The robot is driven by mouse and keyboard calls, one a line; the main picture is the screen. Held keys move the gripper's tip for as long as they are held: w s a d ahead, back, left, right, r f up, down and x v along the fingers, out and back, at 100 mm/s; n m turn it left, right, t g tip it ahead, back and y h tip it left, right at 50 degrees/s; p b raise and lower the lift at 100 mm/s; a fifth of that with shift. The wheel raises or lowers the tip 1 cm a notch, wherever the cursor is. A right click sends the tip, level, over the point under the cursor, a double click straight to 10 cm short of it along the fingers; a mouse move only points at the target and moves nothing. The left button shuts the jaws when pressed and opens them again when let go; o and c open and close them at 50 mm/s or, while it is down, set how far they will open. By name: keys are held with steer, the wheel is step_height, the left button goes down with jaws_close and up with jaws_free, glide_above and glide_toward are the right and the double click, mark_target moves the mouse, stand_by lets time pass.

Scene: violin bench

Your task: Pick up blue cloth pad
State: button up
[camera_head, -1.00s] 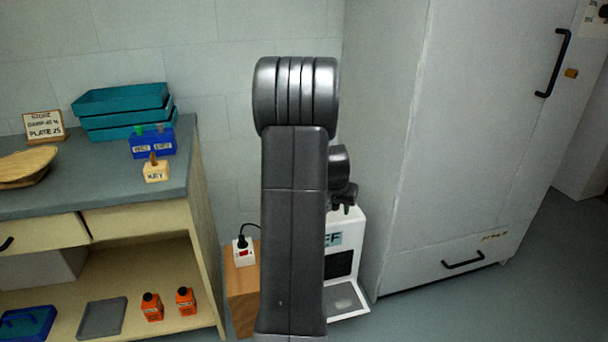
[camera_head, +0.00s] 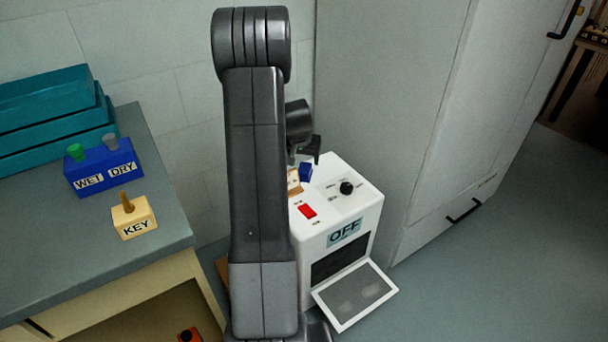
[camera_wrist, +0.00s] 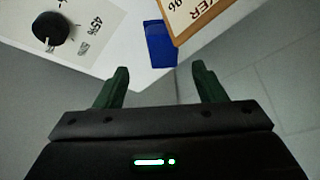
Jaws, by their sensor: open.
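A small blue piece, which looks like the blue cloth pad (camera_head: 306,173), lies on top of the white machine, partly hidden behind my arm. In the wrist view the blue pad (camera_wrist: 160,45) is just beyond the fingertips, roughly centred between them, beside a wood-edged card (camera_wrist: 193,14). My gripper (camera_wrist: 160,70) is open with nothing between its green fingers. In the head view my gripper (camera_head: 307,153) is above the back of the machine, close to the blue pad, and mostly hidden by my arm.
The white machine (camera_head: 368,205) has a black knob (camera_head: 346,188), a red switch (camera_head: 307,210) and an OFF panel. A tall grey cabinet (camera_head: 390,90) stands right behind it. At left, a bench (camera_head: 60,250) holds teal trays (camera_head: 50,115), a blue WET/DRY holder (camera_head: 104,170) and a KEY block (camera_head: 134,217).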

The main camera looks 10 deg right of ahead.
mark_target(304, 168)
steer(key=b+x, duration=0.1)
steer(key=x, duration=0.2)
steer(key=b+x, duration=0.1)
steer(key=x, duration=0.2)
steer(key=shift+w+f, duration=0.3)
steer(key=shift+w, duration=0.1)
steer(key=c, duration=1.1)
step_height(304, 168, up, 10)
steer(key=p, duration=0.3)
steer(key=shift+r, duration=0.1)
steer(key=shift+c, duration=0.2)
steer(key=o, duration=0.5)
steer(key=shift+c, duration=0.2)
steer(key=c, duration=0.3)
